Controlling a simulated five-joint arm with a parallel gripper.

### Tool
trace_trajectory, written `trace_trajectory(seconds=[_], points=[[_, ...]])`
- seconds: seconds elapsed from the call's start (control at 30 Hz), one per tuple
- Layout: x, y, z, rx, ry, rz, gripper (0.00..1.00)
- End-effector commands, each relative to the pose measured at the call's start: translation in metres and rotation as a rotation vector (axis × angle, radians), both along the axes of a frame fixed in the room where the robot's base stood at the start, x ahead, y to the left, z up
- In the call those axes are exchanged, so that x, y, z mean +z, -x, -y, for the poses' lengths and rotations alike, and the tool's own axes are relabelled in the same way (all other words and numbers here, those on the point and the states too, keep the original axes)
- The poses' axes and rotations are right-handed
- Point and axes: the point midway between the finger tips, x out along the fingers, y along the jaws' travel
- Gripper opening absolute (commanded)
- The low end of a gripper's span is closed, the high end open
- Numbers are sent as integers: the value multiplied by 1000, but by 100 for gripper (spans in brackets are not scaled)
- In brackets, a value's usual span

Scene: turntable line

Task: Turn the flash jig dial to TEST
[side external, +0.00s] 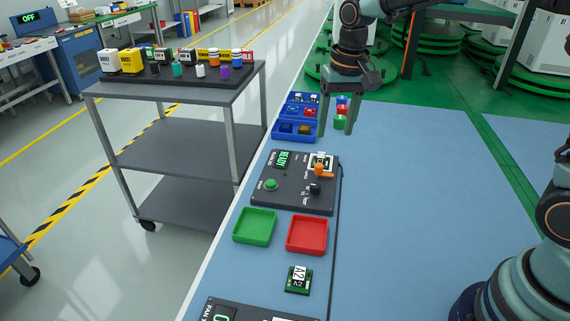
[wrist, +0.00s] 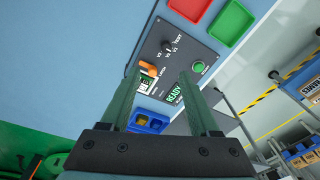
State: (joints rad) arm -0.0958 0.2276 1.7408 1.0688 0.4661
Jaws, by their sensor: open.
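The flash jig (side external: 288,197) is a dark panel on the blue bench, with a lit READY display (side external: 283,158), a green button (side external: 270,184) and an orange lever (side external: 323,170) over a seated board. Its black dial (side external: 315,188) sits near the panel's right edge. In the wrist view the dial (wrist: 167,47) has V-number marks and TEST around it; I cannot tell surely which mark it points at. My gripper (side external: 336,134) is open and empty, pointing down beyond the jig's far end, apart from the dial. Its two green fingers (wrist: 160,72) frame the orange lever in the wrist view.
A green tray (side external: 240,238) and a red tray (side external: 307,250) lie nearer than the jig, then a board marked A2 (side external: 298,281). Blue bins (side external: 283,133) and small coloured parts (side external: 341,121) stand beyond it. A grey cart (side external: 170,90) stands left.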

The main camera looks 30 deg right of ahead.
Motion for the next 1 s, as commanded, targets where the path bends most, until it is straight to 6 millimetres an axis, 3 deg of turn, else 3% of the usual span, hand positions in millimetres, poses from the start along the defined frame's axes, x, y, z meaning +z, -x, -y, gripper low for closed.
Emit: trace_trajectory(seconds=[0.1,0.3,0.57,1.0], points=[[-24,-17,-8,-46,1,-57,62],[-46,-29,-14,-93,4,-103,62],[-66,-31,-15,-101,6,-111,62],[-146,-30,-15,-100,6,-110,62]])
